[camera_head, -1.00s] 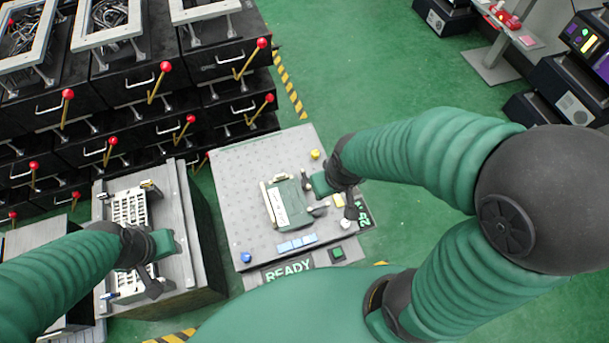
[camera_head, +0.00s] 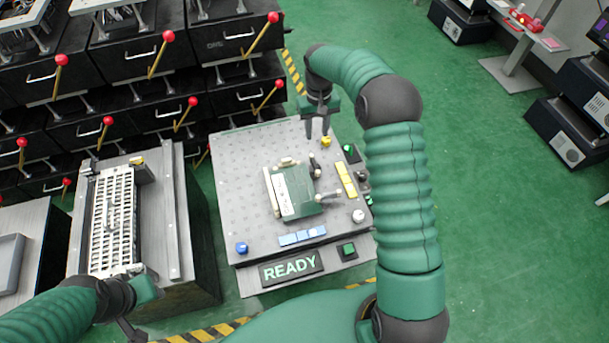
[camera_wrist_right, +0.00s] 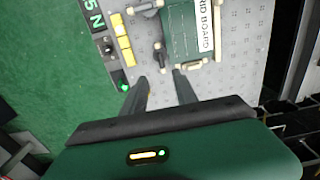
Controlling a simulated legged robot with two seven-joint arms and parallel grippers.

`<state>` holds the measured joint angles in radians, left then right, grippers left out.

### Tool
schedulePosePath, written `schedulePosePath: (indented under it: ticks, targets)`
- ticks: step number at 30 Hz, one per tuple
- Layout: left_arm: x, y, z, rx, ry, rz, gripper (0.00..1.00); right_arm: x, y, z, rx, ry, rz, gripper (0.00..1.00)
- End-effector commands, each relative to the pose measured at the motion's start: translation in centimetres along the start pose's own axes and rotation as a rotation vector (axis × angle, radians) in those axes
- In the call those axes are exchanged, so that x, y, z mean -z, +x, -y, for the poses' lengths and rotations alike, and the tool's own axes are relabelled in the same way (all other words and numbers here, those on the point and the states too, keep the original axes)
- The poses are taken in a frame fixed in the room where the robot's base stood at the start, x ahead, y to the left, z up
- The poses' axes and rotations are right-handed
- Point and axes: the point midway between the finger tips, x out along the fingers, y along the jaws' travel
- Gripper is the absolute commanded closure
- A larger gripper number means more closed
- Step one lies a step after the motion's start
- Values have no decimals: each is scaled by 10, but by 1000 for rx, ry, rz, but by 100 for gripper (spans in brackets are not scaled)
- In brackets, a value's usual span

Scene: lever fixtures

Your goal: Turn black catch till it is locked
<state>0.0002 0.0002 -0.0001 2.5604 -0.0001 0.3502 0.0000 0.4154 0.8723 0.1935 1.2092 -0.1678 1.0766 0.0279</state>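A green board (camera_head: 300,188) with a white label strip lies on the grey perforated panel (camera_head: 235,165). A small black catch (camera_head: 315,171) sits at the board's upper right side; it shows in the right wrist view (camera_wrist_right: 160,57) beside the board's edge. A second dark catch with a pale handle (camera_head: 328,197) is at the lower right. My right gripper (camera_head: 317,132) is open and empty above the panel's far edge, apart from the catches. In the wrist view its two fingers (camera_wrist_right: 160,92) are spread. My left gripper (camera_head: 143,310) is at the lower left, its fingers unclear.
A yellow knob (camera_head: 326,142) is just below my right gripper. A blue knob (camera_head: 242,248), yellow blocks (camera_head: 346,180) and a READY sign (camera_head: 290,268) line the panel. A white slotted rack (camera_head: 112,225) stands left. Black drawers with red-knobbed levers (camera_head: 168,36) stand behind.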

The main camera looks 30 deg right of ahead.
Motion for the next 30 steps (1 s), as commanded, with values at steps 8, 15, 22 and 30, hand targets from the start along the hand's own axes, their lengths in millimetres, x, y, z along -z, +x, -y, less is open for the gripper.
schedulePosePath:
  ticks: [8, 15, 22, 30]
  targets:
    - [-3, 14, 0, 0, 1, -1, 64, 0, 52, 1, 0, -1, 3, 65]
    - [-7, 32, 0, 0, 0, -1, 64, 0, 116, 1, 1, -1, 1, 65]
    - [-10, 42, 0, 0, 0, -1, 64, 1, 157, 1, 0, -1, -2, 65]
    - [-10, 43, 0, 0, 0, -1, 64, 1, 165, 1, 0, -2, -3, 65]
